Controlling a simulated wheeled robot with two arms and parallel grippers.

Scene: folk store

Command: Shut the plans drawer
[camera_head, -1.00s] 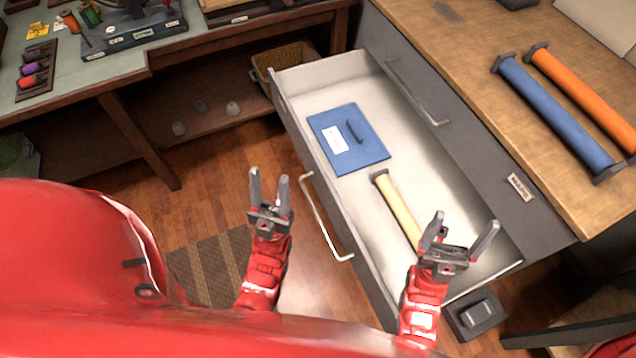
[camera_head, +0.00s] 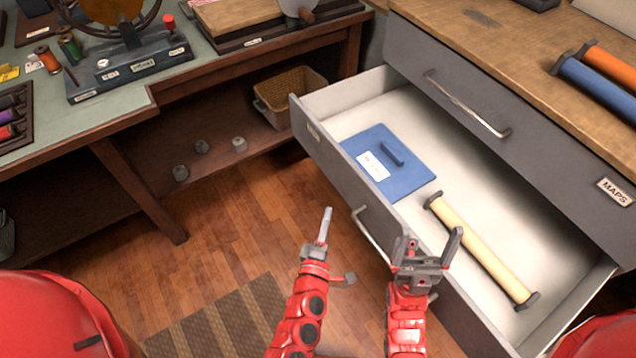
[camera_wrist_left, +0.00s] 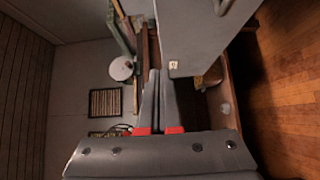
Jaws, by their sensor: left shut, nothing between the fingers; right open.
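The lower drawer (camera_head: 340,175) stands pulled well out of the grey cabinet. Its label is too small to read. Its front has a metal bar handle (camera_head: 371,236). Inside lie a blue flat case (camera_head: 405,180) and a cream roll with dark ends (camera_head: 480,248). My left gripper (camera_head: 327,212) is shut and empty, in front of the drawer, left of the handle. In the left wrist view its fingers (camera_wrist_left: 158,78) are together beside the grey drawer front (camera_wrist_left: 195,40); contact cannot be told. My right gripper (camera_head: 430,240) is open and empty, overlapping the drawer's front edge in view.
Above is a closed drawer (camera_head: 530,135) labelled MAPS, with blue (camera_head: 600,88) and orange (camera_head: 610,65) rolls on the wooden top. A workbench (camera_head: 120,105) stands at left, with a wicker basket (camera_head: 285,95) on its lower shelf. Wooden floor (camera_head: 235,220) is clear before the drawer.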

